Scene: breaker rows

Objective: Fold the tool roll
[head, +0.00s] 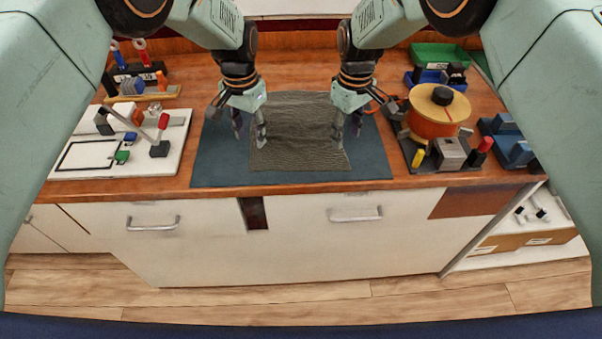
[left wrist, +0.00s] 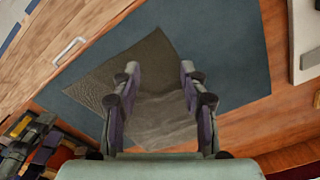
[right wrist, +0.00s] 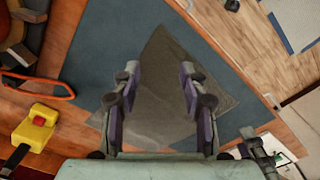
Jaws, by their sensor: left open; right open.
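The tool roll (head: 297,135) is a dark grey-brown wrinkled cloth lying flat on a blue-grey mat (head: 215,165) on the wooden bench. My left gripper (head: 250,132) is open above the cloth's left edge. My right gripper (head: 347,128) is open above its right edge. In the left wrist view the cloth (left wrist: 155,60) shows between and beyond the open fingers (left wrist: 158,72). In the right wrist view the cloth (right wrist: 160,60) also shows between the open fingers (right wrist: 158,72). Nothing is held. Whether the fingertips touch the cloth I cannot tell.
A white board (head: 85,155) with small coloured parts lies left of the mat. An orange spool (head: 438,112) and a clamp-like fixture (head: 449,152) stand to the right, with a green tray (head: 438,55) behind. The mat's front strip is clear.

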